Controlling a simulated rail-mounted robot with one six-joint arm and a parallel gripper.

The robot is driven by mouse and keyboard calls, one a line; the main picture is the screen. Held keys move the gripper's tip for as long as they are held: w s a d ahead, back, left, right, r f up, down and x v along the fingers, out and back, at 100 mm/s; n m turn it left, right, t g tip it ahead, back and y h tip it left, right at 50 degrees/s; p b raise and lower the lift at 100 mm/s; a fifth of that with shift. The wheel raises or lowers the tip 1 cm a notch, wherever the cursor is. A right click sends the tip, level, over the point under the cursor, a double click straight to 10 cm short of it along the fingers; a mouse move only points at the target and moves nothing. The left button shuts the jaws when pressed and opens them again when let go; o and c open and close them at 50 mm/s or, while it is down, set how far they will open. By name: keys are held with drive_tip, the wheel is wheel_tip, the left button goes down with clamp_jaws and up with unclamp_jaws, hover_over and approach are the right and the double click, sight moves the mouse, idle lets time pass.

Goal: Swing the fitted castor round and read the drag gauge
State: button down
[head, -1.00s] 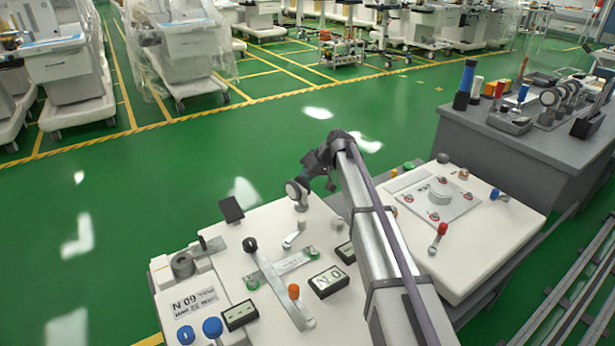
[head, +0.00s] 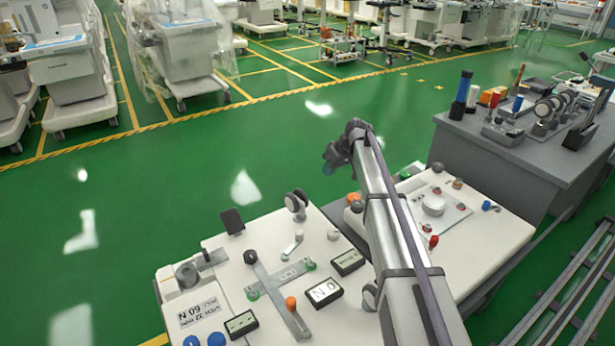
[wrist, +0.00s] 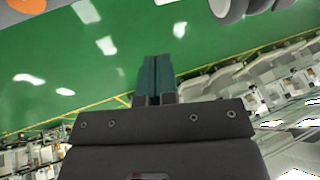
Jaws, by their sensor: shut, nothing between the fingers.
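The castor (head: 296,203), with a grey-rimmed wheel, stands upright at the far edge of the white bench in the head view. Grey wheels (wrist: 232,9) show at that view's top edge.
A steel bar with an orange knob (head: 290,303) lies across the bench, near a second display (head: 348,262). A black upright plate (head: 232,220) stands left of the castor. A second white panel (head: 465,228) and a grey bench (head: 500,165) are to the right.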

sight(297, 205)
drive_tip(key=s+a+n+t+h+b, duration=0.1)
drive_tip(key=a+n+h+b, duration=0.1)
drive_tip(key=a+n+h, duration=0.2)
drive_tip(key=s+a+f+n+t+h+b, duration=0.1)
drive_tip(key=s+a+n+h+b, duration=0.1)
drive_tip(key=a+n+h, duration=0.2)
drive_tip(key=s+a+f+n+t+h+b, duration=0.1)
drive_tip(key=s+a+n+t+h+b, duration=0.1)
drive_tip(key=n+h, duration=0.3)
drive_tip(key=shift+a+f+n, duration=0.15)
drive_tip(key=shift+a+n, duration=0.55)
drive_tip(key=shift+a, duration=0.2)
drive_tip(key=s+a+n+t+h+b, duration=0.35)
drive_tip(key=s+a+b, duration=0.5)
drive_tip(key=a, duration=0.85)
drive_tip(key=shift+n+g+h, duration=0.25)
drive_tip(key=shift+g, duration=0.1)
drive_tip(key=x, duration=0.3)
drive_tip(key=s+x, duration=0.1)
drive_tip(key=x, duration=0.2)
drive_tip(key=f+b+x, duration=0.1)
drive_tip(key=x, duration=0.2)
drive_tip(key=shift+s+d, duration=0.25)
drive_tip(key=shift+d, duration=0.15)
drive_tip(key=w+d, duration=0.2)
drive_tip(key=d, duration=0.1)
drive_tip(key=shift+w+r, duration=0.15)
drive_tip(key=shift+w+d, duration=0.2)
drive_tip(key=shift+d, duration=0.05)
